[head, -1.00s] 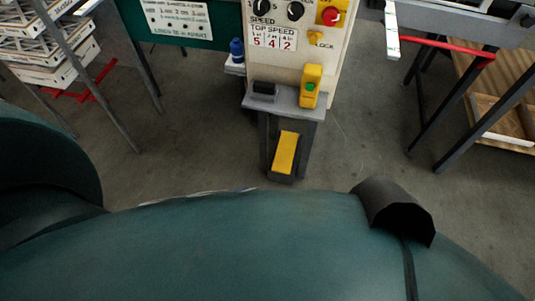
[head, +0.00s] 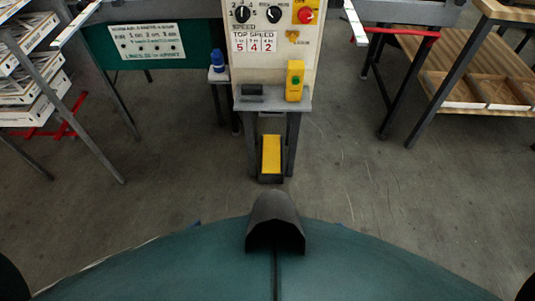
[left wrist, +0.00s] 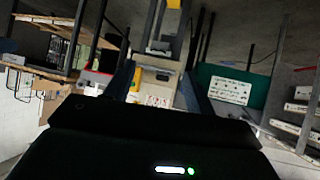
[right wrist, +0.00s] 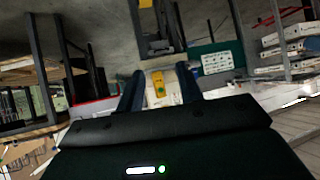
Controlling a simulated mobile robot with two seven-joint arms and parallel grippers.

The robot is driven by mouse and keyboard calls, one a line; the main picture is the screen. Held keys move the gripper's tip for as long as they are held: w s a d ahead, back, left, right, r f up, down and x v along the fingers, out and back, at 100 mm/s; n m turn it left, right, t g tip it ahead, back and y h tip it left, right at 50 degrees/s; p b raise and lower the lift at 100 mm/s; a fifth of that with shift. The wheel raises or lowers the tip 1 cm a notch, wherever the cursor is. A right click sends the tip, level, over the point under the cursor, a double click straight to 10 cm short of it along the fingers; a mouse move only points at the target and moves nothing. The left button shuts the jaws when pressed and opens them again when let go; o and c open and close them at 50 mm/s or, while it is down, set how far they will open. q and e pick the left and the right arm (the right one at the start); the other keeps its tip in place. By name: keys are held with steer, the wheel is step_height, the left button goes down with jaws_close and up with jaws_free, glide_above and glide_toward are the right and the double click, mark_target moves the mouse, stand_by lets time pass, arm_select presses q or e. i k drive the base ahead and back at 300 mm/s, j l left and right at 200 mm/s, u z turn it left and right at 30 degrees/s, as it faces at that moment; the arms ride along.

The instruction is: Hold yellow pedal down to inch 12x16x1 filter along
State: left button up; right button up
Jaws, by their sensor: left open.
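The yellow pedal (head: 271,155) sits in a dark housing on the floor below the control stand, centred ahead of me in the head view. A yellow patch that looks like the pedal (left wrist: 174,4) shows at the top edge of the left wrist view. My left gripper (left wrist: 160,84) is open and empty, pointing toward the machine. My right gripper (right wrist: 160,88) has its fingers apart with nothing between them. Neither gripper shows in the head view, and both are away from the pedal. I cannot pick out a 12x16x1 filter.
The white control panel (head: 270,35) has knobs, a red button and a speed display. A yellow box with a green button (head: 294,80) stands on a grey shelf. Racks of white frames (head: 28,95) stand left, a wooden bench (head: 480,75) right. Bare floor lies before the pedal.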

mark_target(272, 143)
steer(key=i+u, duration=0.45)
steer(key=i, duration=1.3)
